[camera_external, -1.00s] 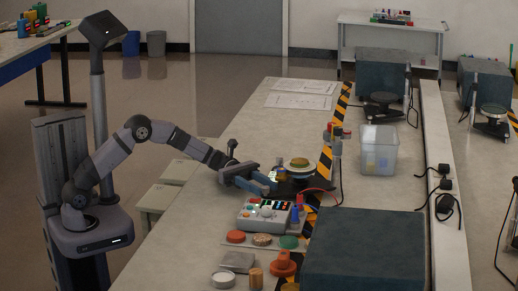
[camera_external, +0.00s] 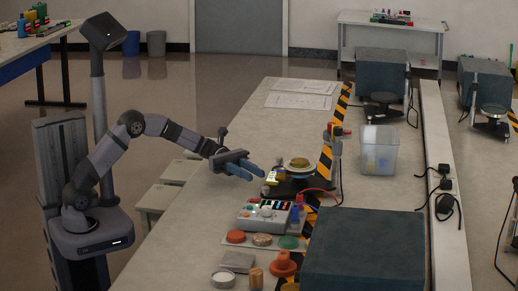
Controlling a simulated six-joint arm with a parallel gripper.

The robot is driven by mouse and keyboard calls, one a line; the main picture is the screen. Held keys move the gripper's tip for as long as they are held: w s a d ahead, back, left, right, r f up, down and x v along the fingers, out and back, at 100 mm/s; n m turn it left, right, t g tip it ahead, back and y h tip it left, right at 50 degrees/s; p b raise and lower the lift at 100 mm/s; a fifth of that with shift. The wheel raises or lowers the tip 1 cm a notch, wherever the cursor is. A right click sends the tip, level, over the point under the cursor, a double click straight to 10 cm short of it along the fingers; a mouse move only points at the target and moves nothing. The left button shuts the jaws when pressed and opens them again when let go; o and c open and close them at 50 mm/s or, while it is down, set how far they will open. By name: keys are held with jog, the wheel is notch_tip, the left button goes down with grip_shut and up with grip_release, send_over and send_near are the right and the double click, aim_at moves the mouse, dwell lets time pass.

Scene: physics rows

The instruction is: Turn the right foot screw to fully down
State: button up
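The apparatus has a black base (camera_external: 312,184) and a round, pale-rimmed platform with a tan top (camera_external: 298,164). A small brass-coloured piece (camera_external: 271,178), which may be a foot screw, shows at the base's left side. I cannot tell which foot screw it is or how far it is turned. My gripper (camera_external: 257,174) is to the left of the base, its two blue fingers apart with nothing seen between them. The fingertips point toward the brass piece and appear clear of it.
A control box (camera_external: 264,215) with coloured buttons stands in front of the apparatus. Several coloured discs (camera_external: 262,239) lie nearer. A red cable (camera_external: 318,190) runs at the right of the base. A clear bin (camera_external: 379,150) and a large dark block (camera_external: 362,250) stand further right.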

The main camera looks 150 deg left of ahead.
jog(key=s+r+b, duration=0.1)
jog(key=s+b, duration=0.1)
jog(key=b, duration=0.3)
jog(key=shift+s+r, duration=0.1)
jog(key=shift+r, duration=0.25)
jog(key=shift+s+b, duration=0.35)
jog(key=shift+b, duration=0.1)
jog(key=p, duration=0.1)
send_near(265, 190)
jog(key=shift+s+a+f, duration=0.1)
jog(key=shift+s+a, duration=0.35)
jog(key=shift+s, duration=0.05)
jog(key=shift+w+d, duration=0.1)
jog(key=shift+w, duration=0.15)
jog(key=shift+w+a, duration=0.15)
jog(key=shift+w, duration=1.55)
jog(key=shift+w+a, duration=0.15)
jog(key=shift+w, duration=1.55)
grip_shut()
